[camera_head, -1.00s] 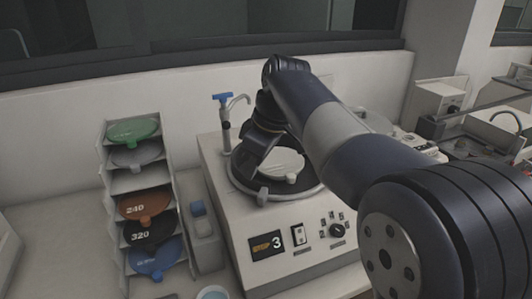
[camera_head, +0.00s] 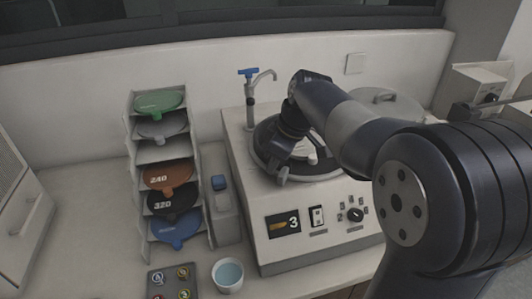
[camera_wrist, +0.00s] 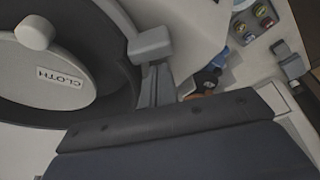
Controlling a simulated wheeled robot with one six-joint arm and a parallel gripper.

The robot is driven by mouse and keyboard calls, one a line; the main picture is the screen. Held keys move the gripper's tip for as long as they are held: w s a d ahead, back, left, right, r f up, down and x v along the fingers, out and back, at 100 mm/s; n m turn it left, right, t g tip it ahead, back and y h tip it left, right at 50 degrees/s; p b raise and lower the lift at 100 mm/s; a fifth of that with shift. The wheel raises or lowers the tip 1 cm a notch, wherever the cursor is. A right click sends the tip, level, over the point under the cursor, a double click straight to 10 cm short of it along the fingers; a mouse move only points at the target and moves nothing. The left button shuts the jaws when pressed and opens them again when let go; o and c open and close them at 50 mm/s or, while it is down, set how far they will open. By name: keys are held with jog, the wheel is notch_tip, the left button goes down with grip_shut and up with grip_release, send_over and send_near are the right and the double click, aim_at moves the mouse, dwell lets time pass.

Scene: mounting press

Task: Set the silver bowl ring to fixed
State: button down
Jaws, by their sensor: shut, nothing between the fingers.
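The press-like machine (camera_head: 318,219) has a round bowl with a dark rim (camera_head: 262,162) on its top left. No ring there reads clearly as silver. A pale disc (camera_wrist: 60,78) marked CLOTH lies inside the bowl, with a rounded tab (camera_wrist: 36,32). My gripper (camera_head: 283,174) is over the front-left part of the bowl rim, shut and empty. In the wrist view its grey tip (camera_wrist: 151,43) is beside the bowl's dark rim (camera_wrist: 112,45); contact cannot be told. My arm hides much of the bowl. A round grey cover (camera_head: 392,108) sits behind my arm; its role is unclear.
A panel shows 3 on a display (camera_head: 283,224), beside a switch (camera_head: 317,215) and a dial (camera_head: 355,214). A tap (camera_head: 251,95) stands behind the bowl. A rack of coloured discs (camera_head: 133,115), a cup (camera_head: 228,275) and a small tray (camera_head: 154,279) are left.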

aim_at(285, 172)
jog(key=shift+s+d, duration=0.15)
jog(key=shift+d, duration=0.2)
jog(key=shift+s+d, duration=0.3)
jog(key=shift+d, duration=0.3)
jog(key=shift+s+d, duration=0.3)
jog(key=shift+d, duration=0.25)
jog(key=shift+a, duration=0.1)
jog(key=v, duration=1)
jog(key=shift+r, duration=0.4)
